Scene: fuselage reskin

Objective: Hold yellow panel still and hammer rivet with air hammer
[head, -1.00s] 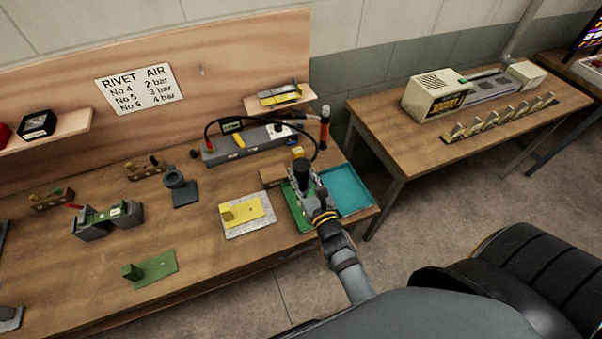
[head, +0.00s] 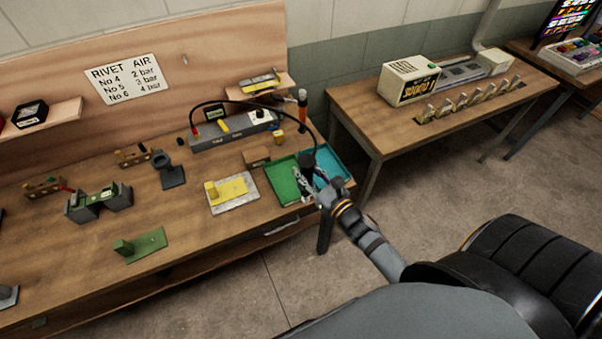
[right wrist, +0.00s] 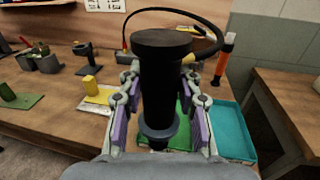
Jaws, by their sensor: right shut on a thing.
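The yellow panel (head: 236,186) lies on a light grey plate (head: 236,206) on the workbench, with a small yellow block at its left end. It also shows in the right wrist view (right wrist: 104,95). My right gripper (head: 310,184) is over the coloured trays, right of the panel and apart from it. It is shut on a black cylindrical tool, apparently the air hammer (right wrist: 166,85), which stands upright between the purple finger pads. A black hose (head: 262,102) runs from the grey box towards this tool. A rivet is too small to make out. My left gripper is not in view.
The green tray (head: 279,173) and teal tray (head: 338,165) sit at the bench's right end. Behind stand the grey box (head: 205,139) and an orange-handled tool (head: 302,98). A green bracket (head: 145,245) lies front left.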

